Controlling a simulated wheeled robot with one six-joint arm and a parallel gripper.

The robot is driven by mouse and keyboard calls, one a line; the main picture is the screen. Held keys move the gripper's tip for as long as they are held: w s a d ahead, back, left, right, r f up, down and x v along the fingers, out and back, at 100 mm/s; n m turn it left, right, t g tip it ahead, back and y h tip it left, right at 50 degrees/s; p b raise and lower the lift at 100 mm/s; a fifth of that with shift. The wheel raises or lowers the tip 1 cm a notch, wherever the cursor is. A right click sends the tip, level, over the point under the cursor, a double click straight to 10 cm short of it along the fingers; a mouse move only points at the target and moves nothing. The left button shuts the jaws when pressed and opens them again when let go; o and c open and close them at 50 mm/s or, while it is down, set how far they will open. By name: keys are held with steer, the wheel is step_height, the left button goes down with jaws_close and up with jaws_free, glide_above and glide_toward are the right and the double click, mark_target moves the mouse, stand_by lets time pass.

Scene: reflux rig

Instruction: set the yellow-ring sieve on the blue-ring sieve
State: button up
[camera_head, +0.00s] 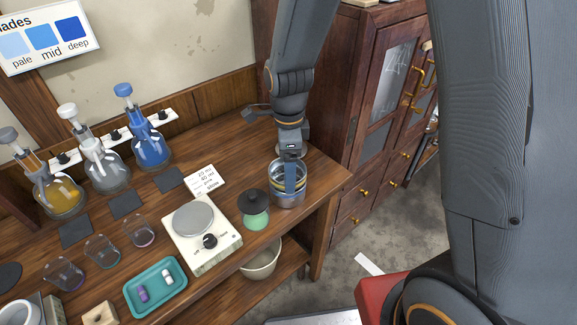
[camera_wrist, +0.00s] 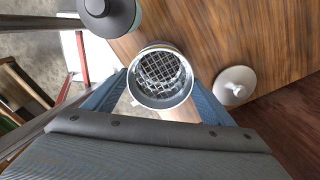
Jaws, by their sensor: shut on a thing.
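The yellow-ring sieve (camera_head: 276,182) is in the grip of my gripper (camera_head: 289,182), near the right end of the wooden bench. In the wrist view its round metal rim and wire mesh (camera_wrist: 160,72) lie between the two blue fingers of my gripper (camera_wrist: 160,92), which press on it from both sides. Bare metal (camera_head: 287,201) shows directly below the yellow ring, in line with it. I cannot tell any gap between the two. No blue ring stands out clearly; the blue finger covers part of the stack.
A green jar with a dark cap (camera_head: 256,209) stands close left of the stack, also in the wrist view (camera_wrist: 106,14). A white knobbed lid (camera_wrist: 234,85) lies on the wood to the right there. A hotplate (camera_head: 201,232) and teal tray (camera_head: 156,287) are farther left. The bench's front edge is near.

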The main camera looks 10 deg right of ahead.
steer(key=shift+f, duration=0.5)
stand_by(0.3)
steer(key=o, duration=1.2)
step_height(320, 180, up, 9)
steer(key=p, duration=0.5)
